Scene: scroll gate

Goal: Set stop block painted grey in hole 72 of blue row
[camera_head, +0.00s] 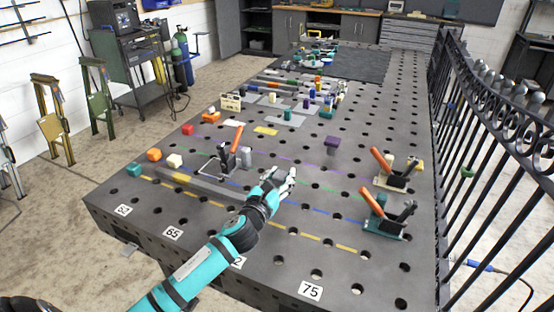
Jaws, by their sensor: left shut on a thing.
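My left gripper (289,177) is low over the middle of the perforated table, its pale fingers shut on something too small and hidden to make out. The blue row (320,212) is a dashed blue line running across the table, passing close to my left gripper and partly covered by my arm. A number plate ending in 2 (237,263) on the front edge is partly hidden by my left arm. A small grey block (246,156) stands left of my left gripper; I cannot tell whether it is a stop block. My right gripper is not in view.
Orange-handled clamps stand at the right (384,217) and left (233,150). A grey bar (200,188) lies left of my arm. A purple block (332,142) stands farther back. A black railing (490,150) runs along the right. Plate 75 (310,291) marks the front edge.

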